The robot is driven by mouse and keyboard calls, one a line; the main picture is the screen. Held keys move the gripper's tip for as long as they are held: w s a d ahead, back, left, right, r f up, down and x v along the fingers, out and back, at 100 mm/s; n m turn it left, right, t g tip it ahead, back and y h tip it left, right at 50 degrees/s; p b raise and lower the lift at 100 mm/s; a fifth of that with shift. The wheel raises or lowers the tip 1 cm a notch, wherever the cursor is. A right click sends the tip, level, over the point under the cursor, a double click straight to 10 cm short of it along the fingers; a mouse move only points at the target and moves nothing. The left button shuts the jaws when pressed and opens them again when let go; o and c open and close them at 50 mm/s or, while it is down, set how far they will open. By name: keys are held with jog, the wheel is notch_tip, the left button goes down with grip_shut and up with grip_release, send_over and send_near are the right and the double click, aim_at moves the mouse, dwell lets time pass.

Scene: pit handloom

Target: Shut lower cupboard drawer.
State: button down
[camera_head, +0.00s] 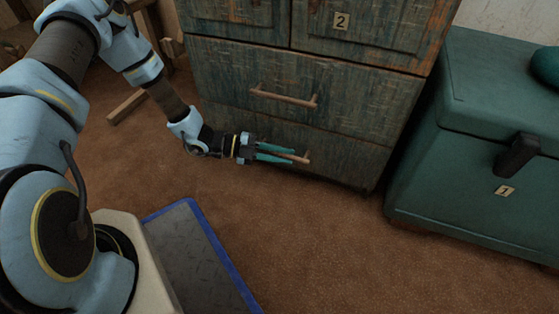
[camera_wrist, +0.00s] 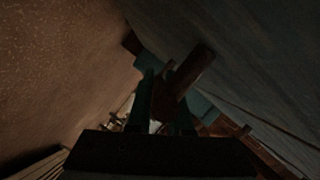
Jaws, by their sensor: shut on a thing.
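The wooden cupboard (camera_head: 370,55) with worn blue-green paint stands at the back. Its lower drawer (camera_head: 345,152) is the bottom front, close to the floor. It looks about flush with the front above; a small gap cannot be told. My gripper (camera_head: 292,154) has its teal fingers shut on the lower drawer's wooden handle (camera_head: 304,159), reaching in from the left. The handle's right end sticks out past the fingertips. In the wrist view the handle (camera_wrist: 192,75) lies between the dark fingers, and the drawer front (camera_wrist: 235,45) fills the upper right.
The upper drawer, with its own handle (camera_head: 284,97), is shut above. A teal chest (camera_head: 465,170) marked 1 stands to the right of the cupboard. A blue-edged dark mat (camera_head: 200,255) lies at front left. Brown floor (camera_head: 340,250) in front is clear.

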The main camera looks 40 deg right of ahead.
jog(key=shift+w+d, duration=0.2)
jog(key=shift+w, duration=0.05)
jog(key=c, duration=0.8)
grip_release()
jog(key=shift+s, duration=0.1)
jog(key=shift+c, duration=0.2)
jog(key=shift+a, duration=0.1)
jog(key=p+v, duration=0.4)
jog(key=v, duration=0.6)
jog(key=shift+a, duration=0.25)
jog(key=shift+w+r, duration=0.15)
jog(key=shift+w, duration=0.1)
